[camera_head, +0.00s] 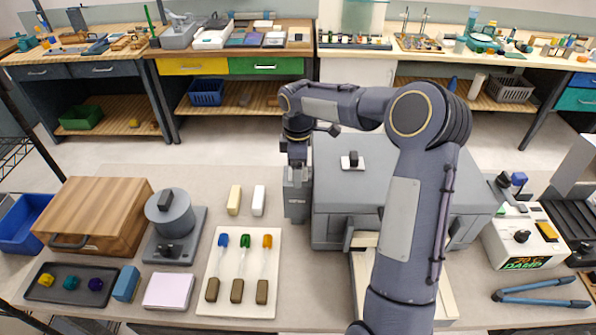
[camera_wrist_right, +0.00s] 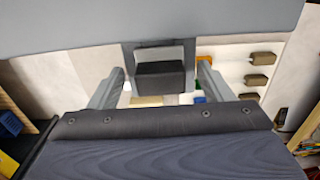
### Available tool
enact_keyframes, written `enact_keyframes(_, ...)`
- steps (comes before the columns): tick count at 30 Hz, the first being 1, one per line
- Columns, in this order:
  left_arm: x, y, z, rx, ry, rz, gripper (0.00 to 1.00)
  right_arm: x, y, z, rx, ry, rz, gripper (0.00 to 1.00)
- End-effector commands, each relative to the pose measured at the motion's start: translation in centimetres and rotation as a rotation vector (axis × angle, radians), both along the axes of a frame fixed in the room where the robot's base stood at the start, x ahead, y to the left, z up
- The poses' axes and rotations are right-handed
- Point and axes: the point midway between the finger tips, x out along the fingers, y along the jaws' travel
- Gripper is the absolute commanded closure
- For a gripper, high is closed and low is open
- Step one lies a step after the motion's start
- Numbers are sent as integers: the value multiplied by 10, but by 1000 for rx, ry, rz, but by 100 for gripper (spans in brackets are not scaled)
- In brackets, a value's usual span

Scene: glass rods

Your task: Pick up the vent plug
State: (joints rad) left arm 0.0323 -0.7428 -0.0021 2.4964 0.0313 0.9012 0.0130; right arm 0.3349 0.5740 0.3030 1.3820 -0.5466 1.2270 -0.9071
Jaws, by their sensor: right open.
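A dark block, which looks like the vent plug (camera_wrist_right: 160,77), sits between the fingers of my right gripper (camera_wrist_right: 161,84) in the right wrist view, with a gap on each side. In the head view my right gripper (camera_head: 297,172) points down at a narrow grey labelled housing (camera_head: 297,210) on the left side of the big grey box (camera_head: 340,225). The fingers hide the plug there. A small pale plate with a dark knob (camera_head: 353,161) stands on the box top, apart from the gripper. My left gripper is not in view.
A white board (camera_head: 207,303) with several colour-tipped rods lies left of the box. Cream (camera_head: 234,200) and white (camera_head: 258,200) bars lie close left of the gripper. A round grey device (camera_head: 170,220) and a wooden case (camera_head: 95,220) stand farther left.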

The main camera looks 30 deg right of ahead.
Motion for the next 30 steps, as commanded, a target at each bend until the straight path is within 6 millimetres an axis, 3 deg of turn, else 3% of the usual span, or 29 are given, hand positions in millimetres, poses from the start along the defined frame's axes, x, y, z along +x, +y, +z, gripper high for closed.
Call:
enact_keyframes(2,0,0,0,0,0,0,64,0,0,0,0,0,0,27)
enact_keyframes(13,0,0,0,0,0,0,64,0,0,0,0,0,0,76)
enact_keyframes(23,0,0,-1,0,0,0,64,0,0,4,-1,-1,0,76)
enact_keyframes(30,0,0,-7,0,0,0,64,1,0,30,-1,-3,1,76)
